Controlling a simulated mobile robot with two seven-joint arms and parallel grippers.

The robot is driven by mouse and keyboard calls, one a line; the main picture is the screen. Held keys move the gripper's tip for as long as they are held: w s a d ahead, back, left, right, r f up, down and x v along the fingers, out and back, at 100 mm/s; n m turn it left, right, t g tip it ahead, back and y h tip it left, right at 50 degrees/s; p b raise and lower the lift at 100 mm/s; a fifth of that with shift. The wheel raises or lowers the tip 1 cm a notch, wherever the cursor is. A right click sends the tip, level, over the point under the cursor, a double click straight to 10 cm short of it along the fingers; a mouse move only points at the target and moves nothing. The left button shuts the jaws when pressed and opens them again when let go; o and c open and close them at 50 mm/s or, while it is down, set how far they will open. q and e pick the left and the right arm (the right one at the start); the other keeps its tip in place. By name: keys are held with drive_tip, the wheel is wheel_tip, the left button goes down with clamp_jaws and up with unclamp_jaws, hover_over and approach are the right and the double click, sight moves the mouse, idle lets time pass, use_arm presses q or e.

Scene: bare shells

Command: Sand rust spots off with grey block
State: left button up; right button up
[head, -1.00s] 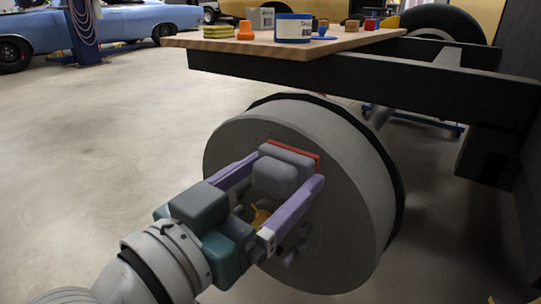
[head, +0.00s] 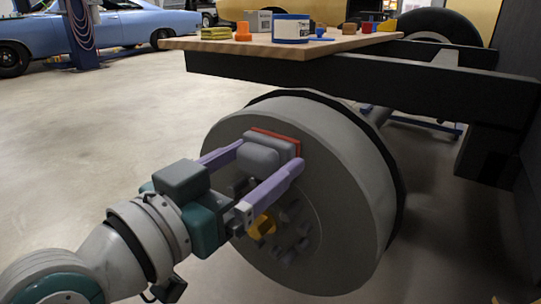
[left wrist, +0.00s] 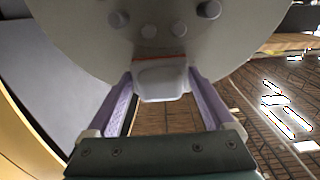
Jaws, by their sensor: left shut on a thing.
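The grey block (head: 261,158) has a thin red layer on its far side, turned to the flat face of a large grey wheel drum (head: 330,215). My left gripper (head: 268,154) is shut on the block, one purple finger on each side. The block is at the upper part of the drum's face; the red layer looks close against it, but I cannot tell firm contact. In the left wrist view the block (left wrist: 160,82) sits between the fingers below the drum's studs. I make out no rust spots; the block and gripper hide part of the face. My right gripper is not in view.
Studs and a yellow-orange part (head: 262,226) stick out at the drum's hub. A dark beam (head: 350,75) and a wooden tabletop (head: 215,45) with a blue-and-white tin (head: 291,30) and small items lie above. Open floor (head: 80,150) is at the left.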

sight(236, 157)
use_arm(q)
drive_tip(key=shift+w+a, duration=0.25)
drive_tip(key=shift+a, duration=0.15)
drive_tip(key=shift+w+a+f+b, duration=0.15)
drive_tip(key=shift+w+a+b, duration=0.7)
drive_tip(key=shift+b, duration=0.25)
drive_tip(key=shift+s+d+r+p, duration=0.2)
drive_tip(key=shift+r+p, duration=0.2)
drive_tip(key=shift+p, duration=0.45)
drive_tip(key=shift+s+d+f+p, duration=0.2)
drive_tip(key=shift+s+d+p, duration=0.35)
drive_tip(key=shift+d, duration=0.3)
drive_tip(key=shift+s+d+r+p, duration=0.15)
drive_tip(key=shift+s+d+p, duration=0.25)
drive_tip(key=shift+d, duration=0.05)
drive_tip(key=shift+s+d+f+p, duration=0.1)
drive_tip(key=shift+s+d+p, duration=0.2)
drive_tip(key=shift+d, duration=0.2)
drive_tip(key=shift+s+d+f+p, duration=0.1)
drive_tip(key=shift+s+d+p, duration=0.05)
drive_tip(key=shift+s+d, duration=0.3)
